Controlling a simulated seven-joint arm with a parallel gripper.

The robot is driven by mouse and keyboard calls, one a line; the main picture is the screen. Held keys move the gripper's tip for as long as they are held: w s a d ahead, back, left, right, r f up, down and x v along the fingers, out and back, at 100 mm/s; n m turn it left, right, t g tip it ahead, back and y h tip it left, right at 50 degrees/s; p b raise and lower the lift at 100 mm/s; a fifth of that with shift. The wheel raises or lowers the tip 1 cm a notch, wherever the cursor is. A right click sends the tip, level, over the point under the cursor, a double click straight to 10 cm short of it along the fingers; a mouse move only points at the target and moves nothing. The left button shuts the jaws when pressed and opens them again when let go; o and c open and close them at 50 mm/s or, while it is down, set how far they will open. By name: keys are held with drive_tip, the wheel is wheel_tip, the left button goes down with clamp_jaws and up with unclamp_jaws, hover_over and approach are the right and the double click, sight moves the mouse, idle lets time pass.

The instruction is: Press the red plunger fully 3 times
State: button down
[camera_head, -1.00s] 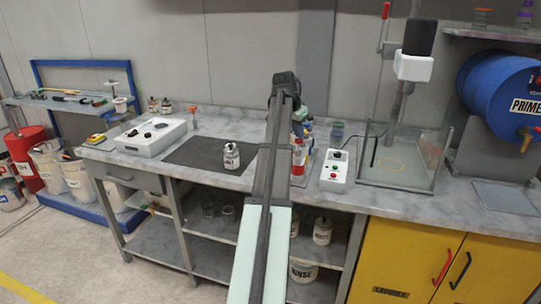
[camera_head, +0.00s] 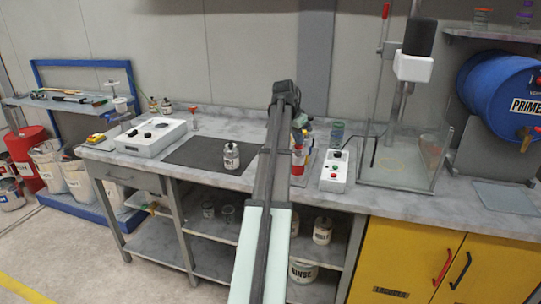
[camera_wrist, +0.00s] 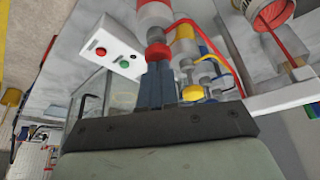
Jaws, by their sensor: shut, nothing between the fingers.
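A red, white and grey upright dispenser stands in the wrist view, its red end (camera_wrist: 158,50) at the tips of my gripper (camera_wrist: 157,66). The fingers are shut together and look to touch or nearly touch this red part; I cannot tell which, nor how far it is pressed. In the head view the red-and-white body (camera_head: 298,160) shows just right of my arm, which hides my gripper and part of the dispenser. Yellow (camera_wrist: 192,92) and blue parts of similar dispensers stand close beside it in the wrist view.
A white control box (camera_head: 334,171) with buttons lies right of the dispensers, with a clear-walled tank (camera_head: 432,165) beyond it. A dark mat (camera_head: 200,152) with a small labelled bottle (camera_head: 231,157) is to the left. A white device (camera_head: 150,136) stands farther left.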

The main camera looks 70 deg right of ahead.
drive_tip(key=shift+r, duration=1.7)
wheel_tip(320, 180, up, 6)
idle(0.7)
idle(0.4)
